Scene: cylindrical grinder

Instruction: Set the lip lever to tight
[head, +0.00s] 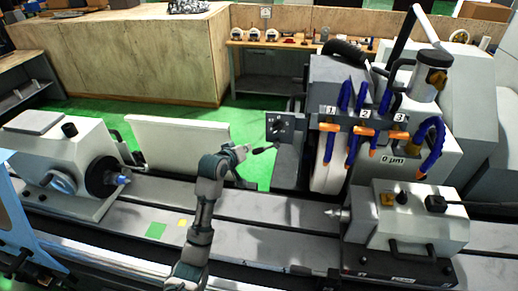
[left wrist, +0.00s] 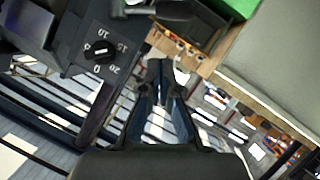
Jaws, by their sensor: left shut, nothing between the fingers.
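A dark panel with a round dial (head: 279,127) stands left of the grinding wheel. The left wrist view shows its black knob (left wrist: 99,50) and numbers including 0, 10, 15 and 20. I cannot tell whether either is the lip lever, and no "tight" mark is readable. My right gripper is not in view.
Blue coolant hoses (head: 361,95) with orange nozzles hang by the wheel (head: 328,160). A grey unit with a black handle (head: 408,225) stands at right, another (head: 75,160) at left. The machine bed (head: 270,205) between them is largely clear.

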